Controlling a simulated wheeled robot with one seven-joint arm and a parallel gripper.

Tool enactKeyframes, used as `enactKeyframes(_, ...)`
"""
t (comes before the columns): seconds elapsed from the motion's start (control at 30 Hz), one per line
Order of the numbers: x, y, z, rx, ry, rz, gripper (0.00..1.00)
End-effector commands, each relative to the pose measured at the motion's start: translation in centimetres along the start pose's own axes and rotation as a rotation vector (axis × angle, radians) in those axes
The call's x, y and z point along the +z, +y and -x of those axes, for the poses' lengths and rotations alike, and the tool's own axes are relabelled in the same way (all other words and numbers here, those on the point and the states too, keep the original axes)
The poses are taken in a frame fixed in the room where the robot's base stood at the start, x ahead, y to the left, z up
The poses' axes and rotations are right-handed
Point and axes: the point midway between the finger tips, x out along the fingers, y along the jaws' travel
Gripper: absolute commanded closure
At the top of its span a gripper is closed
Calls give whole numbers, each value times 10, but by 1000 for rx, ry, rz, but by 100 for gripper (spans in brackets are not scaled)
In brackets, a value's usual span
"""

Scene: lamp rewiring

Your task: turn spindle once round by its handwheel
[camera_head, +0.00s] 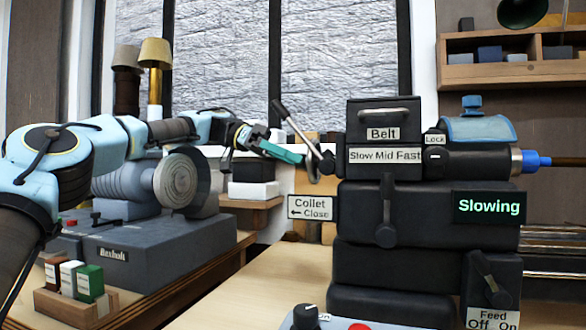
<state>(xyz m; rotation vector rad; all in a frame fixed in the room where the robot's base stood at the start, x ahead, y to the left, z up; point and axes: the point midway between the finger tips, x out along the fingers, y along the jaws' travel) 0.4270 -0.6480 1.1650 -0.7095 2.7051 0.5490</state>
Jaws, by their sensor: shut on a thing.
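A black lathe headstock (384,225) stands on the bench at centre right. My gripper (299,157), with teal fingers, reaches in from the left and is shut on the handwheel's rim; the exact contact is small and partly hidden. A long lever (296,126) with a dark knob slants up and left from the same end, very close to my fingers. The spindle itself is hidden inside the headstock. A lit display (489,207) reads "Slowing".
A sign (311,207) reads "Collet Close" below my gripper. A grey Boxholt machine (150,255) with a round buffing wheel (182,181) stands at the left under my arm. A control box (315,318) with a knob and red button is at the front. The bench between is clear.

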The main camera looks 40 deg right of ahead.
Motion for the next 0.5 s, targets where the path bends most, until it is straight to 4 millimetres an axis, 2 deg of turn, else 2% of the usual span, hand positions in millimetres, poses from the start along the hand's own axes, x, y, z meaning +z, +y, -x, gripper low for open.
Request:
enactKeyframes(0.03,4,-1,-1,-10,-3,-21,100)
enactKeyframes(0.5,5,0,-2,-99,-3,-238,100)
